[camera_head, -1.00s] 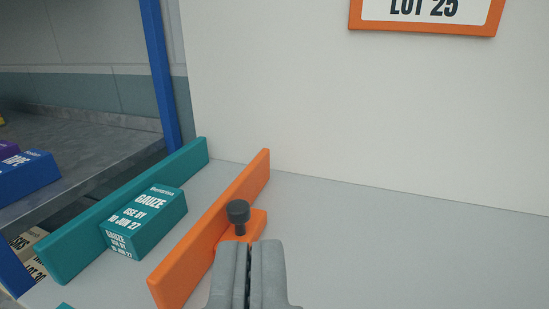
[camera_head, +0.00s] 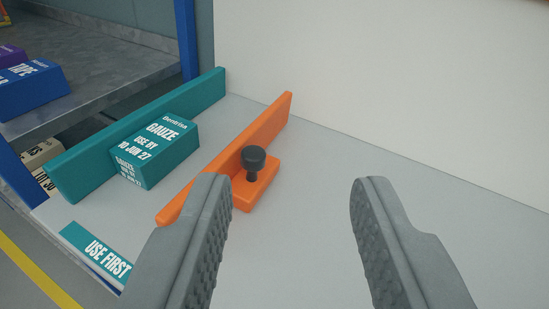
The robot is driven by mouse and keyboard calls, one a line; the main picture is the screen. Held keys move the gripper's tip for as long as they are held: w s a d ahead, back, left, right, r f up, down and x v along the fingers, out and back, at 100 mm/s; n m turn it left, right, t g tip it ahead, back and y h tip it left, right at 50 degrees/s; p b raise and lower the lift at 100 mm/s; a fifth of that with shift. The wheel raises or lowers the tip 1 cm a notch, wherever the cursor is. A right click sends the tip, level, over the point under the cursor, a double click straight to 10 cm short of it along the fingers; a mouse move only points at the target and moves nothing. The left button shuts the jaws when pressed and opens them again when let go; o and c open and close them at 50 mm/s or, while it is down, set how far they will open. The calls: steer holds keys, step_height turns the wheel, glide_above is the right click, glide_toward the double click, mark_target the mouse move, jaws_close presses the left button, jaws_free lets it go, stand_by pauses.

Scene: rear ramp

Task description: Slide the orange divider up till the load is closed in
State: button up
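The orange divider (camera_head: 270,130) stands upright on the pale grey shelf, with an orange foot (camera_head: 262,190) on its right side. A black knob (camera_head: 254,158) rises from that foot. A teal box of gauze (camera_head: 157,151) sits to the left of the divider, between it and a teal rail (camera_head: 135,135). The box lies close to the rail, and a strip of bare shelf shows between box and divider. My gripper (camera_head: 290,190) is open and empty, its fingers wide apart. The left finger is near the divider's front end and hides a little of it; the knob is ahead of the fingers.
A white wall (camera_head: 400,80) closes the back. A "USE FIRST" label (camera_head: 100,250) is on the shelf's front edge. A blue post (camera_head: 187,40) and a grey shelf (camera_head: 100,60) with a blue box (camera_head: 32,88) stand at left. The shelf right of the divider is clear.

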steer(key=w+a+r+n+g, duration=0.1)
steer(key=w+r+n+g, duration=0.1)
steer(key=w+n+g, duration=0.7)
steer(key=n+g, duration=0.7)
glide_toward(254, 152)
step_height(254, 152, down, 9)
steer(key=shift+r, duration=0.2)
stand_by(0.4)
